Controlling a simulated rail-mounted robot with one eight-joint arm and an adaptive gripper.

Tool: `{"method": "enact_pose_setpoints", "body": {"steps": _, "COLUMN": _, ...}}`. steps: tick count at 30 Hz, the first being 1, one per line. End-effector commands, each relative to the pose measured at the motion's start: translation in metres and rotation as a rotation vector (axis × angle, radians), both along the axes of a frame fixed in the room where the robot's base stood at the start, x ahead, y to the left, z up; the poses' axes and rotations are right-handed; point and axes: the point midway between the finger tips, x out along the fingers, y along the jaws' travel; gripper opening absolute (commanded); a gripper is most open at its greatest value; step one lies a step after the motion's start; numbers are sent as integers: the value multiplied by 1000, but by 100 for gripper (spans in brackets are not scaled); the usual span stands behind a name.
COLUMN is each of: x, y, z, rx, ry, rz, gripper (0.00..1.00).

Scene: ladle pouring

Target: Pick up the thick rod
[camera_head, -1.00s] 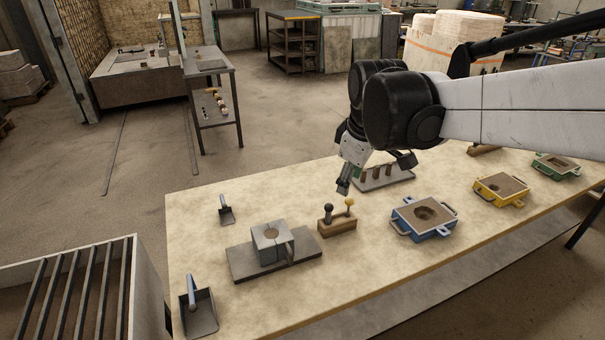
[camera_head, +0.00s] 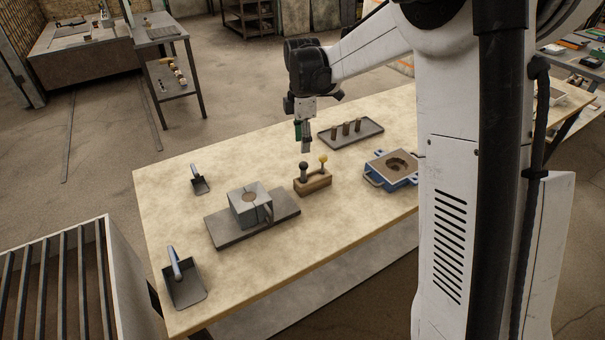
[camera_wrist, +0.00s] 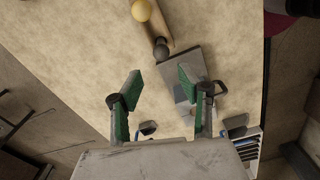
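A wooden block (camera_head: 313,186) stands mid-table and holds two ball-topped rods, one with a dark grey ball (camera_head: 303,167) and one with a yellow ball (camera_head: 323,160). I cannot tell which is the thicker; their shafts are mostly hidden. My gripper (camera_head: 305,148) points down, just behind the dark ball in the head view, and looks above the table. In the wrist view my gripper (camera_wrist: 161,80) is open and empty with green-padded fingers. The dark ball (camera_wrist: 161,50) lies beyond the fingertips, and the yellow ball (camera_wrist: 141,9) is at the top edge.
A grey two-part mold (camera_head: 249,207) sits on a dark plate (camera_head: 282,212) left of the block. A tray (camera_head: 370,133) with three short brown cylinders is behind right. A blue mold box (camera_head: 391,170) stands right. Two scoops (camera_head: 186,290) (camera_head: 199,185) lie left.

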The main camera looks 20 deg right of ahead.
Motion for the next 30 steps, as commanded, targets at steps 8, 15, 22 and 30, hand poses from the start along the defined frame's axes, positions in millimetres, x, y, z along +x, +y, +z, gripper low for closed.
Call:
{"method": "enact_pose_setpoints", "body": {"steps": 8, "x": 0, "y": 0, "z": -50, "rx": 0, "ry": -1, "rz": -2, "gripper": 37}}
{"method": "enact_pose_setpoints", "body": {"steps": 15, "x": -1, "y": 0, "z": -75, "rx": 0, "ry": -1, "rz": -3, "gripper": 37}}
{"method": "enact_pose_setpoints", "body": {"steps": 22, "x": -2, "y": -1, "z": -93, "rx": 0, "ry": -1, "rz": -3, "gripper": 37}}
{"method": "enact_pose_setpoints", "body": {"steps": 30, "x": -3, "y": -2, "z": -125, "rx": 0, "ry": -1, "rz": -3, "gripper": 37}}
